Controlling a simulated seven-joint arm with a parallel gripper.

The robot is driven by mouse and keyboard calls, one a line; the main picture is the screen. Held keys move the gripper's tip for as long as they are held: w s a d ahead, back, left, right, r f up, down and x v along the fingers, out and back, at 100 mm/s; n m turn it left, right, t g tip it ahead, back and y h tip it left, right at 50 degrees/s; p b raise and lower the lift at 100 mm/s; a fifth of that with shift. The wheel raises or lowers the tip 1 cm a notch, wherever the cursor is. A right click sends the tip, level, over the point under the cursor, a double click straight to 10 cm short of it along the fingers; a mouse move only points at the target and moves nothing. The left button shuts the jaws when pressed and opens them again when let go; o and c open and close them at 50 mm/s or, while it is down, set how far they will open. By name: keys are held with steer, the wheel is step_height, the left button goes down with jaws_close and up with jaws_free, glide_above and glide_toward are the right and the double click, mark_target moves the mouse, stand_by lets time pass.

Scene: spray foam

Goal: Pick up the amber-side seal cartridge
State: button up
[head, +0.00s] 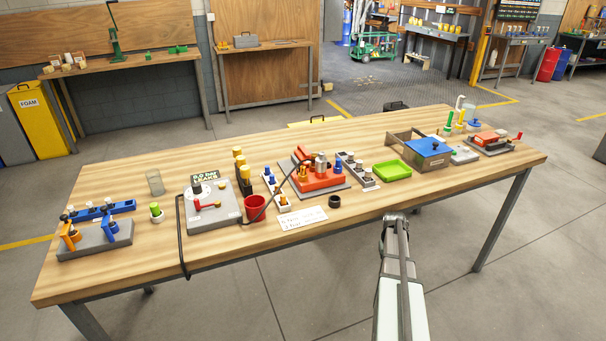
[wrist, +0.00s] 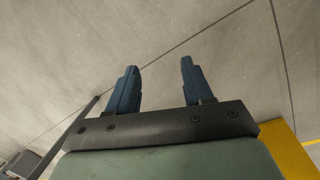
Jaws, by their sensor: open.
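I cannot tell for sure which small part is the amber-side seal cartridge. Several amber-yellow capped black cylinders (head: 240,163) stand in a row left of the middle of the table. A red fixture (head: 318,181) with amber and grey posts sits right of them on a grey base. Small racks of capped parts flank it, the left rack (head: 276,192) and the right rack (head: 357,170). My gripper (head: 396,217) is at the table's near edge, apart from all of these. In the wrist view its two blue fingers (wrist: 158,80) are spread and empty, over bare floor.
A red cup (head: 255,207), a black ring (head: 334,201) and a white written card (head: 302,218) lie near the front. A green tray (head: 392,170) and an open box with a blue part (head: 428,149) stand right. A black hose hangs over the front edge. Bare wood lies along the back.

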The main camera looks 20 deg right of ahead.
steer(key=d+r+m+t+h, duration=0.1)
steer(key=d+r, duration=1.7)
steer(key=d, duration=0.2)
steer(key=w+a+r+n, duration=0.1)
steer(key=w+r, duration=0.1)
steer(key=r, duration=0.2)
steer(key=w+a+r+n, duration=0.1)
steer(key=w+a+r, duration=0.1)
steer(key=w+r, duration=0.1)
steer(key=w+a+r+t, duration=0.1)
steer(key=w+a+r, duration=0.1)
steer(key=r, duration=0.4)
steer(key=shift+w+n, duration=0.4)
steer(key=shift+w, duration=0.2)
steer(key=w+a+r+n+y, duration=0.1)
steer(key=w+a+r+n, duration=0.5)
steer(key=a, duration=0.6)
steer(key=w+a+r+n+y, duration=0.1)
steer(key=w+a+r+n, duration=0.2)
steer(key=w+a+r, duration=0.7)
steer(key=n, duration=0.7)
glide_above(303, 167)
steer(key=f, duration=0.7)
steer(key=shift+s+f, duration=0.1)
steer(key=shift+s, duration=0.1)
steer(key=shift+w+f, duration=0.15)
steer(key=shift+f, duration=1.35)
steer(key=shift+w+f, duration=0.15)
steer(key=shift+f, duration=1.35)
